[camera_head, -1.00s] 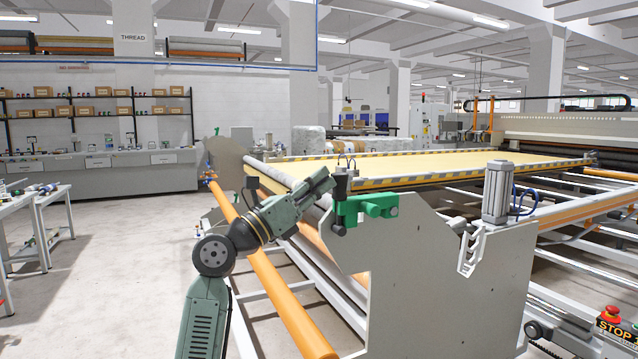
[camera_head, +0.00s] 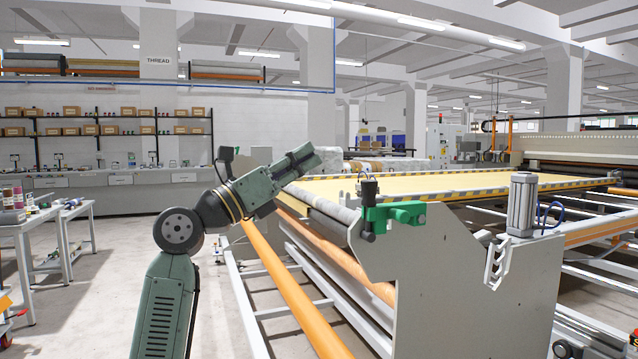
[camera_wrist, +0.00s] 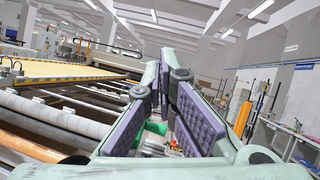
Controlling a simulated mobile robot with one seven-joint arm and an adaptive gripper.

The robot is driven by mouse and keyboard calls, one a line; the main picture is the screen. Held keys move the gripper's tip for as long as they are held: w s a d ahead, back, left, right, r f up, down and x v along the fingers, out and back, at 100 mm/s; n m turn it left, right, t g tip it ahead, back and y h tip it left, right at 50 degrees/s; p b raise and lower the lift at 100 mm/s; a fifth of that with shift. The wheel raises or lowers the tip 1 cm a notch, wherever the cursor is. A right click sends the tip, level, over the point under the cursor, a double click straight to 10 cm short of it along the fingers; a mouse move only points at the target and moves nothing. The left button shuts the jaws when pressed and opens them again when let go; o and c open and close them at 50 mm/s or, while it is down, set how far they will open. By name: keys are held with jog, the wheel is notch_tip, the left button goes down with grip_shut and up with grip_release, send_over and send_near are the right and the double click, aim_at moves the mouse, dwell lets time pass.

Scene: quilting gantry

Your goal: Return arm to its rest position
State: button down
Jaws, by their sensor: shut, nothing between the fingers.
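My gripper (camera_head: 312,154) is at the end of my grey-green arm, raised and pointing up and to the right in the head view. It appears above and left of the green bracket (camera_head: 405,214) with its black upright handle (camera_head: 369,190), with a visible gap in the picture. In the wrist view my gripper (camera_wrist: 168,68) shows purple finger pads close together, shut and empty. A bit of green shows behind the fingers in the wrist view.
The quilting gantry's grey end plate (camera_head: 470,270) stands right of my arm. An orange roller (camera_head: 295,285) runs beside it. A white table (camera_head: 35,225) with spools is at the left. Clear floor (camera_head: 110,290) lies between table and arm.

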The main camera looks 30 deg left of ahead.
jog(key=shift+s+a+r, duration=0.1)
jog(key=shift+s+r, duration=0.1)
dwell(0.5)
